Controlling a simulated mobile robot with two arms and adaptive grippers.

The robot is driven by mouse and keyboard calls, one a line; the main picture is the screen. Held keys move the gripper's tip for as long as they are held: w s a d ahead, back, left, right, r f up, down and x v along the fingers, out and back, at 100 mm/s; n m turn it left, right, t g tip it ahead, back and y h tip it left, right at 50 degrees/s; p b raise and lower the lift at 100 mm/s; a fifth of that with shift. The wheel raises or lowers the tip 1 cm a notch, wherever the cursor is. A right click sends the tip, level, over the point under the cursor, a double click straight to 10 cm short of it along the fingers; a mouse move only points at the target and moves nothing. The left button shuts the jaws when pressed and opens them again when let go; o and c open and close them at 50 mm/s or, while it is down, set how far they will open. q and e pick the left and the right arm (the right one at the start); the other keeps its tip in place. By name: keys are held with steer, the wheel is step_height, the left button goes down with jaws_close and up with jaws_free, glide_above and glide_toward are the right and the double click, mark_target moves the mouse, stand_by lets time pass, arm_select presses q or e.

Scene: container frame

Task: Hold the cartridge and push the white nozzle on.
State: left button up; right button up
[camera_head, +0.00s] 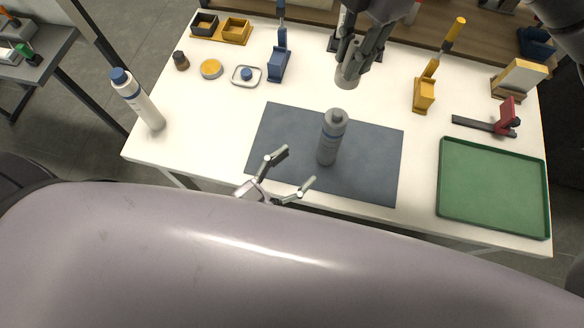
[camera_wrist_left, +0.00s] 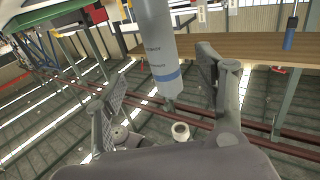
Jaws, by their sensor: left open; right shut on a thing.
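The grey cartridge (camera_head: 328,142) stands upright on the dark mat (camera_head: 270,135). My left gripper (camera_head: 283,172) is open and empty at the mat's front edge, to the lower left of the cartridge and apart from it. In the left wrist view the cartridge (camera_wrist_left: 158,45), with its blue band, shows between and beyond the spread fingers (camera_wrist_left: 165,95). My right gripper (camera_head: 359,58) is behind the cartridge, pointing down, shut on what looks like the nozzle (camera_head: 348,76), a short pale grey piece partly hidden by the fingers.
A blue-capped bottle (camera_head: 140,100) stands at the left edge. A green tray (camera_head: 492,230) lies at the right. The mat is otherwise clear.

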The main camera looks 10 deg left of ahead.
mark_target(323, 145)
arm_select(q)
steer(key=x, duration=1.1)
steer(key=shift+w+d, duration=0.2)
steer(key=shift+w, duration=0.05)
steer(key=shift+c, duration=0.5)
jaws_close()
